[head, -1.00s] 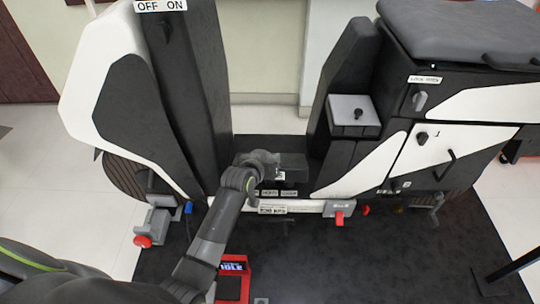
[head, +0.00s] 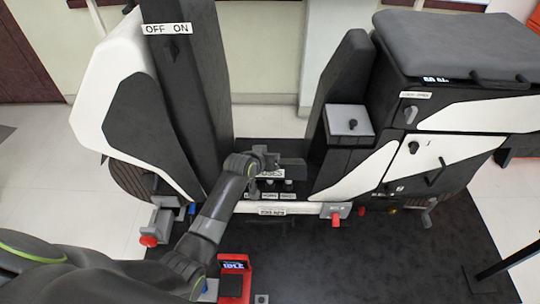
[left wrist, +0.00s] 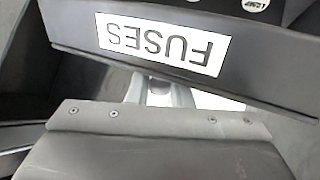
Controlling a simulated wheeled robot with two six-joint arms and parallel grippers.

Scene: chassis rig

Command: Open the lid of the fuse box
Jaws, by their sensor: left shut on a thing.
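The fuse box (head: 271,195) sits low in the gap between the rig's tall dark column and the shorter right-hand body. Its dark lid (head: 292,165) appears tilted up, with dark fuse-like parts (head: 289,185) showing below it. In the left wrist view the white FUSES label (left wrist: 163,43) is upside down on a dark panel. My left gripper (head: 266,160) is at the lid's left part and shut on it. In the left wrist view pale finger parts (left wrist: 160,92) show below the label; the exact contact is hidden. My right gripper is not in view.
The OFF/ON column (head: 195,95) rises just left of my left gripper. A grey box with a black knob (head: 350,121) stands to the right. A red-framed display (head: 234,277) is below, near my left arm. Red knobs (head: 335,220) line the front rail.

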